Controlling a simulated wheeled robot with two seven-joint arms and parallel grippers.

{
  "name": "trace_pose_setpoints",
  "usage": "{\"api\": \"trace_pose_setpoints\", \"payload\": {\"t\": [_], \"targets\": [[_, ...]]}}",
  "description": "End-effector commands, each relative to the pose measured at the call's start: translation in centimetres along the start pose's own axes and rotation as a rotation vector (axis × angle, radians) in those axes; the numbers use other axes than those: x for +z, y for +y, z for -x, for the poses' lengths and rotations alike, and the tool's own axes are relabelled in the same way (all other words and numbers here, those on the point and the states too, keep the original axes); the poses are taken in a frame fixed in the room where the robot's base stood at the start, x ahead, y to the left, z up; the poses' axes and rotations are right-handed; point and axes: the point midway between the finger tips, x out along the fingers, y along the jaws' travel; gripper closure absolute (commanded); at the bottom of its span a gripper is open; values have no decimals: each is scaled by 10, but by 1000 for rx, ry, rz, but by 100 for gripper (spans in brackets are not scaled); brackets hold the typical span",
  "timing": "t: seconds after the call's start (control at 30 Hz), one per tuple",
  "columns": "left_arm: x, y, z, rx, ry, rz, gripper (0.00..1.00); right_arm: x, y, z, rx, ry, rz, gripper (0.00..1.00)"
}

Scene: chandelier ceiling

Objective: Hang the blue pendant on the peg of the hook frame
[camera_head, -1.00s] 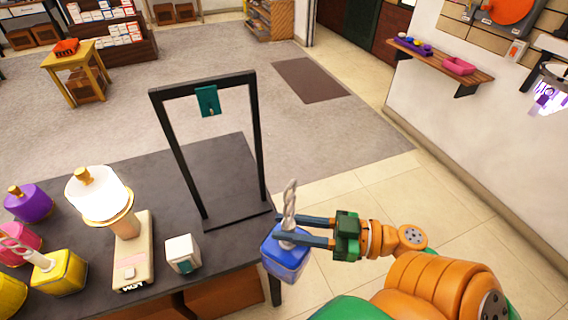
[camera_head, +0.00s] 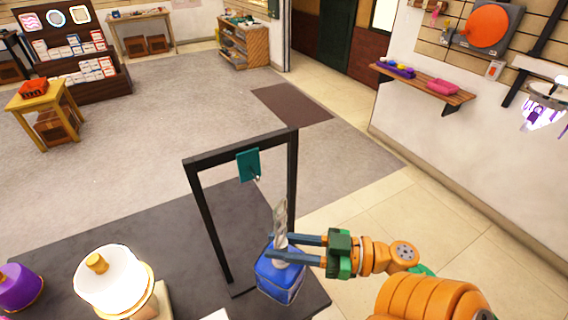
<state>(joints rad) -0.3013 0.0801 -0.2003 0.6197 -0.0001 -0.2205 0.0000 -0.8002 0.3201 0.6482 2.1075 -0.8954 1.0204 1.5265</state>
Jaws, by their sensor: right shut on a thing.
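The blue pendant (camera_head: 280,279) has a blue box-like body and a grey twisted stem on top (camera_head: 280,222). My right gripper (camera_head: 272,249) comes in from the right and is shut on the stem just above the body. The pendant hangs upright in front of the black hook frame (camera_head: 291,180), near its right post. A teal plate (camera_head: 249,164) with a small peg (camera_head: 257,178) is on the frame's top bar, above and left of the stem's tip. Whether the stem touches the frame cannot be told. My left gripper is not in view.
The frame stands on a dark table (camera_head: 130,245). A white-and-gold lamp (camera_head: 110,280) and a purple pendant (camera_head: 18,287) stand at the table's left front. A pale block (camera_head: 216,314) is cut off at the bottom edge. Tiled floor is clear to the right.

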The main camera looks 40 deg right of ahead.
Motion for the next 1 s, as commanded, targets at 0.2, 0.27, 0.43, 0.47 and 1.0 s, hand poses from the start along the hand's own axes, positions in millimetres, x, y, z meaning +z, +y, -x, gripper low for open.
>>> {"api": "trace_pose_setpoints", "payload": {"t": [0.2,0.27,0.43,0.47,1.0], "targets": [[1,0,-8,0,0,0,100,1,12,-9,-1,2,2,100],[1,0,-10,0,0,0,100,1,15,-12,-2,2,2,100],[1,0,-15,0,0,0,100,0,24,-19,0,2,4,100],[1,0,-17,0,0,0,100,1,26,-20,-1,2,4,100],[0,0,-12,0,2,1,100,-4,40,-32,-1,1,0,100]]}}
